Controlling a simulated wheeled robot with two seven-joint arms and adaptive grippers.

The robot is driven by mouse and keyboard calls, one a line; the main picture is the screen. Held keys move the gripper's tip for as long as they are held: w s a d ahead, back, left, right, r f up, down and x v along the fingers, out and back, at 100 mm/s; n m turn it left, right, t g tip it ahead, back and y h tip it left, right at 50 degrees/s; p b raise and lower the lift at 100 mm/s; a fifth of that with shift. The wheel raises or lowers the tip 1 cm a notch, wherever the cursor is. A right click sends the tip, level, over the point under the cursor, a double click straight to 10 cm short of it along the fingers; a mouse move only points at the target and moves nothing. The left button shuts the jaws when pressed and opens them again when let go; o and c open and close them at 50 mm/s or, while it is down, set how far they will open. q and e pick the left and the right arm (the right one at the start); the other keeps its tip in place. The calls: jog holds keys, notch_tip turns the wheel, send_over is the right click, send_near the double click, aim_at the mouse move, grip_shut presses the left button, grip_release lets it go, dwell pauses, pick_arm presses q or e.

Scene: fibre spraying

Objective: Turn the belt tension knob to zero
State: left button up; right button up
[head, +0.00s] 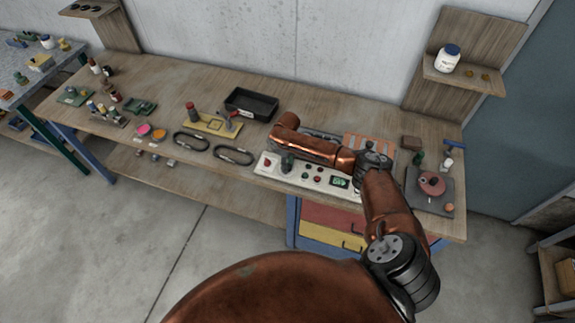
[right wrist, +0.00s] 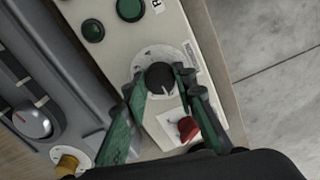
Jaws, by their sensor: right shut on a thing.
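The black knob (right wrist: 160,77) sits on a round pale dial on a cream control panel (head: 318,180). My right gripper (right wrist: 160,82) has its green-faced fingers on either side of the knob and is shut on it. A light mark on the knob points toward the bottom of the right wrist view. The dial's lettering is too small to read. In the head view my right gripper (head: 287,164) reaches down onto the left part of the panel and hides the knob. My left gripper is in no view.
A red button (right wrist: 188,127) is beside the right finger, and green buttons (right wrist: 130,9) lie farther along the panel. On the wooden bench are a black tray (head: 251,104) and two belts (head: 233,155).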

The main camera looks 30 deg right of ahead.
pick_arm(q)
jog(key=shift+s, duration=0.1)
pick_arm(e)
jog(key=shift+s+f, duration=0.1)
jog(key=o, duration=1.2)
jog(key=shift+c, duration=0.2)
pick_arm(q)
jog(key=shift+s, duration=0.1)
pick_arm(e)
notch_tip(320, 180, up, 12)
